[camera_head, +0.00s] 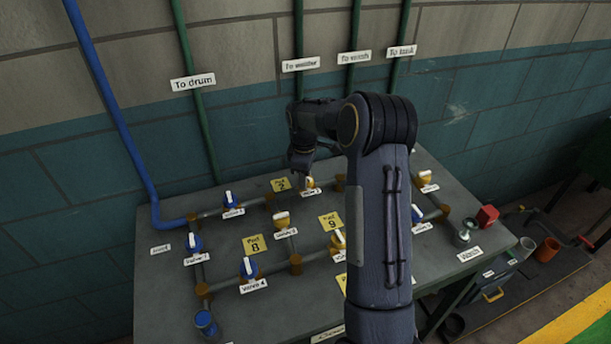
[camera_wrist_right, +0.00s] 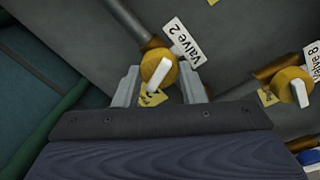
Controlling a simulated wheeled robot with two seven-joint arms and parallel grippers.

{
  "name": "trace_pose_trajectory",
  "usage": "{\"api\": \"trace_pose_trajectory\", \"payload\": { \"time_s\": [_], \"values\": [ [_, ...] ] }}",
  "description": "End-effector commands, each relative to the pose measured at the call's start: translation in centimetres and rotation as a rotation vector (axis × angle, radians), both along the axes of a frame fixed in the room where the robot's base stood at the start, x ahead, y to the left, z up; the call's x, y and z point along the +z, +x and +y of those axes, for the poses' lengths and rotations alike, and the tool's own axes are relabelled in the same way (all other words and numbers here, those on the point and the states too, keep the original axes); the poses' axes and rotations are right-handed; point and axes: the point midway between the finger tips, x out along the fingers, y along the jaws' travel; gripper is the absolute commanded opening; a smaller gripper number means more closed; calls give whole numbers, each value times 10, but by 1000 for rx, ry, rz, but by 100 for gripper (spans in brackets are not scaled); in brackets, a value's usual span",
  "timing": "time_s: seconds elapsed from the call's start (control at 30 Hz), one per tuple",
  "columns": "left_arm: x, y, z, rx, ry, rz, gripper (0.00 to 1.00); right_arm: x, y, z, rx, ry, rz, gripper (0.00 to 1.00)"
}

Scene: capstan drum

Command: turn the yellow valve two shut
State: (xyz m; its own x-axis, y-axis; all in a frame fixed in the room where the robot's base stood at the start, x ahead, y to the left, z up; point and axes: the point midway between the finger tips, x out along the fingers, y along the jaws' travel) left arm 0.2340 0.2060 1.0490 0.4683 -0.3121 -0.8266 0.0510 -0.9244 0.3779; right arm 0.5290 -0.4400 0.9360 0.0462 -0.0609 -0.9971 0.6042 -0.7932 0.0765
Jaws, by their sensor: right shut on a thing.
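The yellow valve two (camera_head: 309,183) stands at the back of the grey bench, below the pipe area and beside a yellow note with a 2. In the right wrist view valve two (camera_wrist_right: 152,62) is a round yellow body with a white handle, next to its "Valve 2" label (camera_wrist_right: 187,43). My left gripper is not in view.
Other yellow and blue valves stand on the bench (camera_head: 165,290), among them valve 4 (camera_head: 248,267) and valve 8 (camera_wrist_right: 292,86). My right arm hides part of the bench's middle.

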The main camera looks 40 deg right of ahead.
Motion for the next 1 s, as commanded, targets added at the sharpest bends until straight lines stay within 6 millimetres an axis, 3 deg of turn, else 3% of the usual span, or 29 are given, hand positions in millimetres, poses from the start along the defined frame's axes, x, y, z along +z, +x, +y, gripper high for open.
{"api": "trace_pose_trajectory", "payload": {
  "time_s": [0.5, 1.0],
  "values": [
    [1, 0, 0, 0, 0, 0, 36, 1, 2, -1, -328, -2, -3, 14],
    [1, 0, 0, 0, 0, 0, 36, 1, 2, -1, -387, -1, -3, 14]
  ]
}}
